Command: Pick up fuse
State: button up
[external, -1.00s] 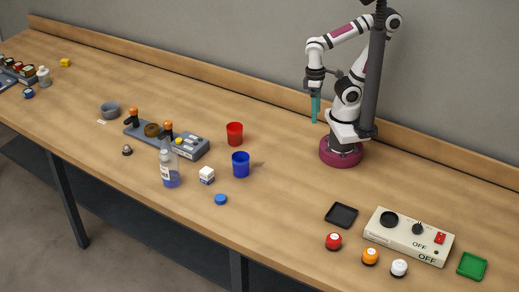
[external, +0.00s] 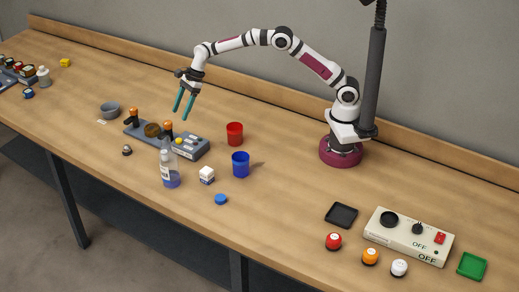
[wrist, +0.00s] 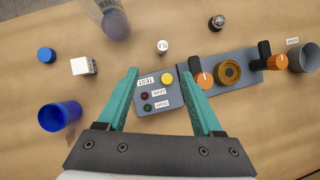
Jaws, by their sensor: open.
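A small pale cylinder with a label (wrist: 162,46), which looks like the fuse, stands on the table just beyond the grey control panel in the wrist view. I cannot make it out in the external view, where the clear bottle (external: 169,167) may hide it. My gripper (external: 181,115) is open and empty, pointing down above the grey device. In the wrist view the teal fingers of my gripper (wrist: 159,72) are spread on either side of the panel (wrist: 152,105), with the pale cylinder ahead, between their lines.
The grey device (external: 150,134) carries orange-topped clamps and a brown round part (wrist: 229,72). Near it are a blue cup (external: 241,165), red cup (external: 235,134), white box (external: 207,175), blue cap (external: 221,199), grey bowl (external: 110,110) and small bell-like item (external: 127,150).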

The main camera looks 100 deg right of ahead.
jog(key=shift+m, duration=0.4)
jog(key=x, duration=1.7)
jog(key=shift+w+d, duration=0.15)
jog(key=shift+d, duration=0.15)
jog(key=shift+r, duration=0.1)
grip_shut()
